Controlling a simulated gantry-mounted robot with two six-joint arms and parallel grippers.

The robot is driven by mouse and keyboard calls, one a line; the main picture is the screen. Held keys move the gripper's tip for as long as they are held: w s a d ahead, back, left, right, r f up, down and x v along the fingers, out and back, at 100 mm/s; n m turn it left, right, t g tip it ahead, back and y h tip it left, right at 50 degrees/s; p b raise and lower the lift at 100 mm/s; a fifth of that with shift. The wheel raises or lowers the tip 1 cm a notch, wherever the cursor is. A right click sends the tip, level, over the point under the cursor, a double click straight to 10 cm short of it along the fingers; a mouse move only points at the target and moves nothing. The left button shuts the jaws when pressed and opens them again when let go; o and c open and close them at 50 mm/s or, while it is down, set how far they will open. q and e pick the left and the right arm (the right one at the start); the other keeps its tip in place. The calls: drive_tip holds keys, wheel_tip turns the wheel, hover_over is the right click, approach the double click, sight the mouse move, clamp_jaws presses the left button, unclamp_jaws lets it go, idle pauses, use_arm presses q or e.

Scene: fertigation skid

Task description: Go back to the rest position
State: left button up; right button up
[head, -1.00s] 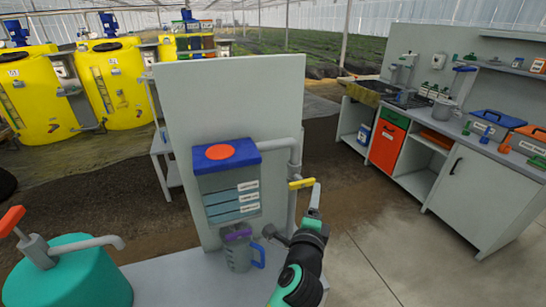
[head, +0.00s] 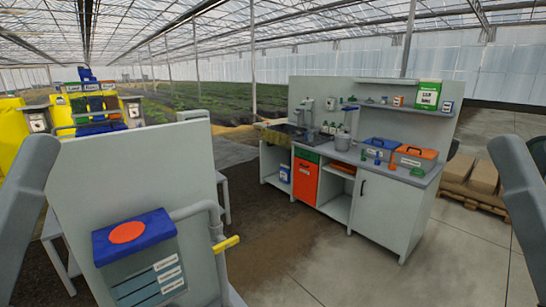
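My two arms show only as grey links at the left and right edges of the head view. Neither gripper is in the picture. The grey skid panel (head: 130,172) stands at the left front. It carries a box with a blue lid and an orange disc (head: 127,232), with labelled blue strips below. A grey pipe runs from the box to a yellow valve handle (head: 226,244). The jug seen before is out of view.
A grey workbench (head: 390,215) with an orange-red drawer front (head: 305,181) stands at the right back. A pallet of sacks (head: 470,182) stands farther right. The concrete floor between is clear.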

wheel_tip(320, 180, up, 35)
drive_tip(key=p, duration=3.2)
drive_tip(key=shift+r, duration=0.15)
